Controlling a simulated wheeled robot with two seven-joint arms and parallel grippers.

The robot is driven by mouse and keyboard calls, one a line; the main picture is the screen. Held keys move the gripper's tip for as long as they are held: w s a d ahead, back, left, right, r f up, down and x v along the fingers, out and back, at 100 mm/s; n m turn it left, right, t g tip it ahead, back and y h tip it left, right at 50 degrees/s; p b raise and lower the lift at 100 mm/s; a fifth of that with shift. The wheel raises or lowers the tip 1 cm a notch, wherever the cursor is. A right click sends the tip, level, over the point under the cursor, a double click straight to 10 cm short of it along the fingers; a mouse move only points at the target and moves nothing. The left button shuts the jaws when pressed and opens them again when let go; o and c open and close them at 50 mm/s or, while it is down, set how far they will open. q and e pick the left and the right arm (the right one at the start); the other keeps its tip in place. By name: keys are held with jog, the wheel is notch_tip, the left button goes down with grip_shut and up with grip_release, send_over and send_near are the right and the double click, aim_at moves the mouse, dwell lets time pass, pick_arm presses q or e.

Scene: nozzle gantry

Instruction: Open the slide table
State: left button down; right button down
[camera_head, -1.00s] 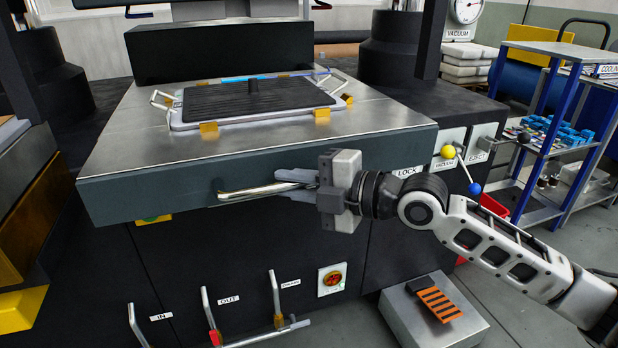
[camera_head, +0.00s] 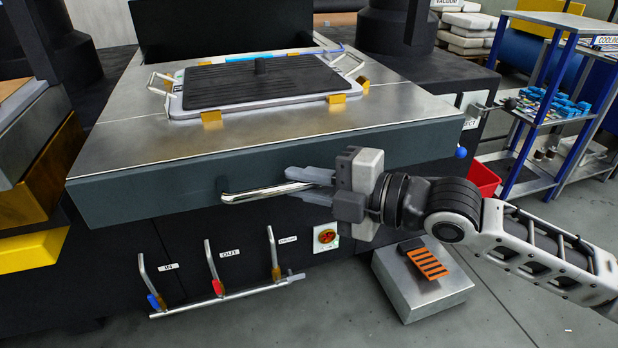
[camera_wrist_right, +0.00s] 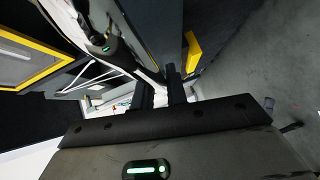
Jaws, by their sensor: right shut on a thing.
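The slide table (camera_head: 410,114) is a flat metal slab with a dark grey front face (camera_head: 130,200). It juts out from the black machine. A silver bar handle (camera_head: 262,193) is on its front face. My right gripper (camera_head: 310,181) is shut on the right end of this handle, in front of the face. In the right wrist view the gripper's dark fingers (camera_wrist_right: 160,94) show, but their grip on the handle is hard to make out. A framed plate with a black ribbed top (camera_head: 255,82) lies on the table. My left gripper is out of view.
Below the table are levers with red and blue parts on a rail (camera_head: 225,301) and a red-yellow switch (camera_head: 325,237). A metal box with an orange-striped pedal (camera_head: 428,263) stands on the floor. A blue shelf rack (camera_head: 540,128) stands at right. Floor at lower right is clear.

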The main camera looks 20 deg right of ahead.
jog(key=shift+f, duration=0.1)
jog(key=c, duration=1.4)
grip_release()
